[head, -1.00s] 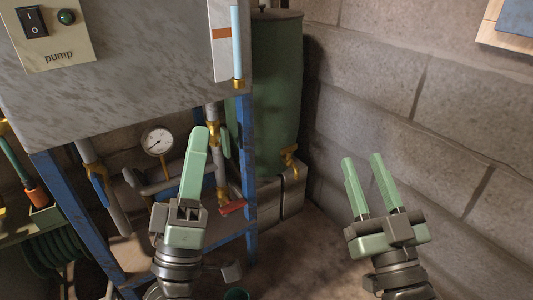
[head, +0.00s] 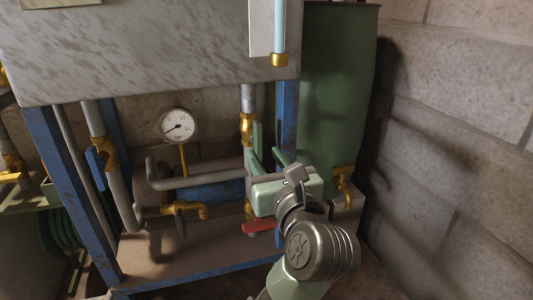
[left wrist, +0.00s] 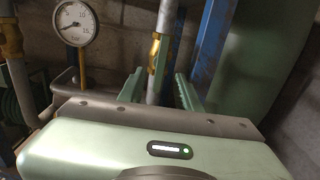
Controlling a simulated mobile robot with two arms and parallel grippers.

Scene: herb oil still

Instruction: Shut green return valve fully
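The green return valve has a brass body (head: 247,125) on a vertical grey pipe under the steel tank. Its green lever (head: 258,136) stands upright, roughly in line with the pipe. The brass body also shows in the left wrist view (left wrist: 154,52), ahead of and between the fingers. My left gripper (head: 265,155) is open, its fingers pointing up and inward just below the lever. The fingers also show in the left wrist view (left wrist: 157,85), apart with the pipe between them. I cannot tell whether either finger touches the lever. My right gripper is in neither current view.
A red lever (head: 258,226) sits low by my left gripper. A blue frame leg (head: 288,110) and green barrel (head: 335,90) with a brass tap (head: 343,180) stand right. A gauge (head: 178,125) and blue-handled valve (head: 96,167) are left.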

